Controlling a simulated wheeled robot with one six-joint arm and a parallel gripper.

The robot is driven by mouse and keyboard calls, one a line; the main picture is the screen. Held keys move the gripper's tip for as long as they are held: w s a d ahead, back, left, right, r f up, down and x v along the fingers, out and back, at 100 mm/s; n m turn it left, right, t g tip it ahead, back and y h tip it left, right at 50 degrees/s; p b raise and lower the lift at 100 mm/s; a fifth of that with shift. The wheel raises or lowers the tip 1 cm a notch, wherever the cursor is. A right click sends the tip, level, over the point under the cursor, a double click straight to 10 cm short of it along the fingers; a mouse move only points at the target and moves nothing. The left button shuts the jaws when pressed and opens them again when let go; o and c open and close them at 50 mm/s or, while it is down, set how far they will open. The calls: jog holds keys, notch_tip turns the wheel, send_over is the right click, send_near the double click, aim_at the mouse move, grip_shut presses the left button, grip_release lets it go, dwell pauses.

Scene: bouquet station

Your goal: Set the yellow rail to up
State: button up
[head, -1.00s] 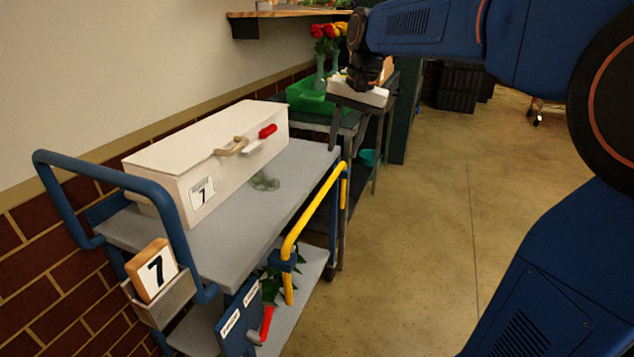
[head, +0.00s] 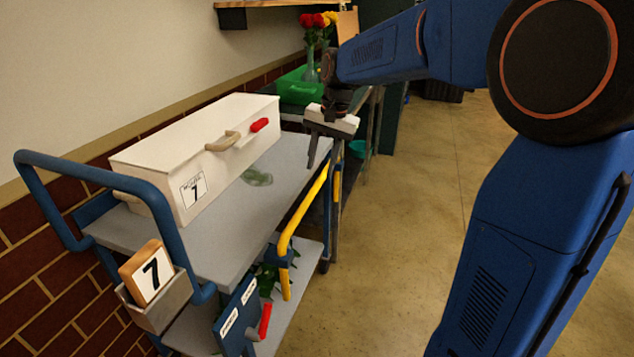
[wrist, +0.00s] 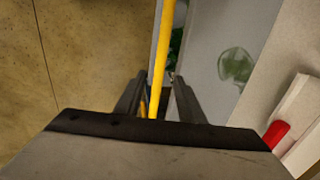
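The yellow rail (head: 303,215) runs along the long open side of the grey cart (head: 215,245), beside its top shelf. Its near end bends downward at a blue bracket (head: 281,258). My gripper (head: 315,150) points down near the rail's far end in the head view. In the wrist view, the two dark fingers (wrist: 157,92) are apart, and the yellow rail (wrist: 160,55) passes between them in the picture. No contact with the rail is visible, and I cannot tell the height gap.
A blue panel with a red lever (head: 265,320) is at the near corner. The floor at right is clear.

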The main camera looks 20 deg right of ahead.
aim_at(316, 186)
jog(key=f, duration=0.4)
jog(key=a+f, duration=0.1)
jog(key=f, duration=0.1)
jog(key=shift+w+f, duration=0.25)
jog(key=shift+w, duration=0.15)
grip_shut()
